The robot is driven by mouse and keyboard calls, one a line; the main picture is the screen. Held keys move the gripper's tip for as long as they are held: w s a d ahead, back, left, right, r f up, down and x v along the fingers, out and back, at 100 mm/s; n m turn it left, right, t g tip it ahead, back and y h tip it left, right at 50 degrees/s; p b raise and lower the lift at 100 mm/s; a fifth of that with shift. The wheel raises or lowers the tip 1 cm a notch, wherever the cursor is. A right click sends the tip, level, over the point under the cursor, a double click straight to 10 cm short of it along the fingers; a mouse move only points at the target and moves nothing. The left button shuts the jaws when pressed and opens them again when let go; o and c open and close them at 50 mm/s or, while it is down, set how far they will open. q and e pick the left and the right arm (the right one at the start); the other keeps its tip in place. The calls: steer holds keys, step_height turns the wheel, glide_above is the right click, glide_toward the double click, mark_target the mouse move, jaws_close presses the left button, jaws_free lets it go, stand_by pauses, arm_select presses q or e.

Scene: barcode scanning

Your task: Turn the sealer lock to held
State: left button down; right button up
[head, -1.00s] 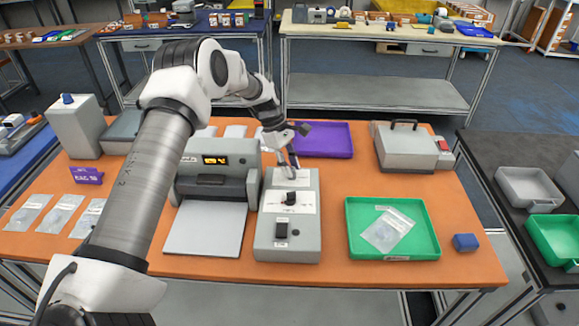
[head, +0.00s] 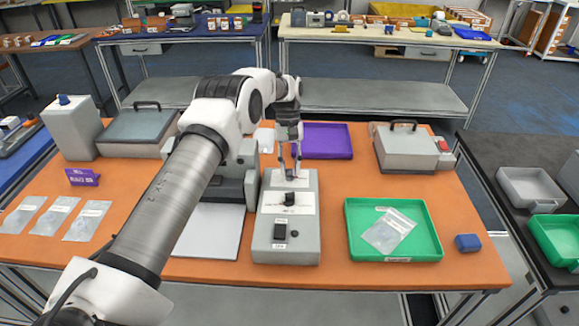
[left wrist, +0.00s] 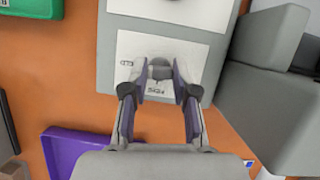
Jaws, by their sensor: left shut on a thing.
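The grey control box (head: 307,228) stands on the orange table. It has a black rocker switch and a black knob (head: 289,199) on top, and a white label at its far end. My left gripper (head: 292,174) points down at that far label. In the left wrist view my left gripper (left wrist: 161,80) has its two fingers closed around the small grey sealer lock (left wrist: 161,69), which sits on the white label plate. The fingers hide much of the lock, and I cannot read its setting. My right gripper is not in view.
A grey sealer machine (head: 237,187) stands left of the box, partly behind my arm. A green tray (head: 432,240) with a clear bag lies to the right, and a purple tray (head: 338,140) lies behind.

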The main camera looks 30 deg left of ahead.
arm_select(q)
steer(key=shift+d+f+m+g, duration=0.1)
steer(key=shift+f+m+g, duration=0.15)
steer(key=shift+m, duration=0.45)
steer(key=shift+y, duration=0.3)
steer(key=c, duration=0.9)
jaws_free()
steer(key=shift+r, duration=0.1)
step_height(320, 180, up, 10)
